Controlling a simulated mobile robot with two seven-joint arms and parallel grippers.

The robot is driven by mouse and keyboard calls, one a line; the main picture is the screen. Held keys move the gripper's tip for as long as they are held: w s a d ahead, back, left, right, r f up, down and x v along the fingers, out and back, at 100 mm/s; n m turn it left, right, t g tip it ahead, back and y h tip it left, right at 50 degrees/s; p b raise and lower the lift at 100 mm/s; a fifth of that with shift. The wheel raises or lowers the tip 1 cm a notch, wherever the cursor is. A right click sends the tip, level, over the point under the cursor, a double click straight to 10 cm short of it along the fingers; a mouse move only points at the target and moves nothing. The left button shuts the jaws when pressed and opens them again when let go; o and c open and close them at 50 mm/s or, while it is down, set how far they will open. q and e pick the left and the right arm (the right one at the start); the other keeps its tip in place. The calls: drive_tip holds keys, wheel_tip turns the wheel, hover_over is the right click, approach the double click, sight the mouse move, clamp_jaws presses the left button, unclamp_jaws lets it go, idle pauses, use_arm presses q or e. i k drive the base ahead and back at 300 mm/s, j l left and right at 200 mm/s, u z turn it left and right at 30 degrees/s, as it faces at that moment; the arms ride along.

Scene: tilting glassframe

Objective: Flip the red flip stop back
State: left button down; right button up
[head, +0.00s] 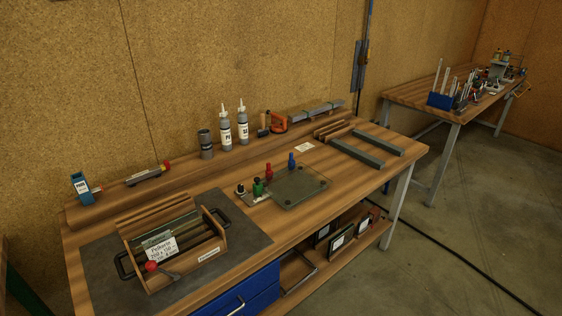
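A red upright piece (268,170), which looks like the red flip stop, stands at the back-left edge of a glass plate (300,190) on the workbench. A blue upright piece (291,160) stands at the plate's back edge, to the right of the red one. A green piece (257,187) stands at the plate's left side beside a small dark-topped knob (240,190). The hinge of the red piece is too small to make out. Neither of my grippers is in view, and nothing touches the red piece.
A wooden tray (205,262) with a label and a red-knobbed lever (152,267) sits on a dark mat (105,287) at left. Two bottles (226,128) stand on the back shelf. Grey bars (352,155) lie at right. Bare bench lies in front of the plate.

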sight(269, 173)
drive_tip(key=i+l, duration=0.25)
drive_tip(key=i+l+u, duration=0.1)
drive_tip(key=l, duration=0.35)
drive_tip(key=i+l, duration=0.3)
drive_tip(key=i+l+u, duration=0.1)
drive_tip(key=i+l, duration=0.15)
drive_tip(key=l, duration=0.2)
drive_tip(key=i+l, duration=0.2)
drive_tip(key=l, duration=0.2)
drive_tip(key=i+l+u, duration=0.1)
drive_tip(key=l, duration=0.3)
drive_tip(key=i+l, duration=0.25)
drive_tip(key=l, duration=0.15)
